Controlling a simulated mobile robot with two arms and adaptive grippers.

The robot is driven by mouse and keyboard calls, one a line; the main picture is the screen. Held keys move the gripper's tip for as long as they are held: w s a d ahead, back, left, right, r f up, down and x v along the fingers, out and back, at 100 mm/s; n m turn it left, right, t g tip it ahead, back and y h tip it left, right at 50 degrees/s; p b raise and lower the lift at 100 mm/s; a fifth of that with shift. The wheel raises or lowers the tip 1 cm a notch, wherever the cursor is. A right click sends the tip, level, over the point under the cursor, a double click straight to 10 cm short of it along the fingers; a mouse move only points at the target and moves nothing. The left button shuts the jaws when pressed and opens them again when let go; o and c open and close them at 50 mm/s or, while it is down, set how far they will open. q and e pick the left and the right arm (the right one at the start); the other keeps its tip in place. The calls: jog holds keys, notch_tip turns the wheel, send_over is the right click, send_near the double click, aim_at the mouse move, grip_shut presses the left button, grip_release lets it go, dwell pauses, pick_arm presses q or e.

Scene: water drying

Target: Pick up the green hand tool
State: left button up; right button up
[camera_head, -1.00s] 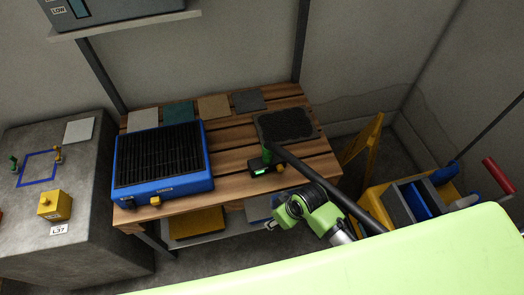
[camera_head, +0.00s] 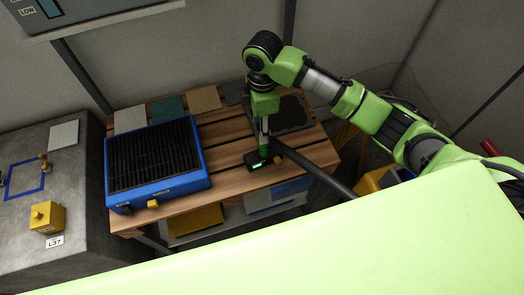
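The green hand tool has an upright green handle (camera_head: 264,146) on a dark head with a lit green display (camera_head: 256,164). It stands on the wooden slatted table, right of the blue tray-like unit. A thick dark hose (camera_head: 318,176) runs from beside it to the lower right. My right arm comes in from the right, and its gripper (camera_head: 264,131) points down directly over the handle. The fingertips are at or just above the top of the handle; they are too small to tell whether they are open or closed. My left gripper is not in view.
A blue unit with a black ribbed top (camera_head: 155,160) takes up the table's left side. A dark mat (camera_head: 292,113) lies behind the tool. Flat sample squares line the back edge. A concrete block (camera_head: 75,220) with a yellow box (camera_head: 47,217) stands at left.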

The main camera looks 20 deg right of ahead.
aim_at(264, 148)
jog(key=shift+w+d+r, duration=0.25)
jog(key=shift+f, duration=0.3)
notch_tip(264, 148, down, 8)
jog(key=shift+r, duration=0.15)
jog(key=shift+d+f, duration=0.15)
jog(key=shift+f, duration=1.2)
jog(key=shift+d+f, duration=0.15)
jog(key=shift+f, duration=1.15)
grip_shut()
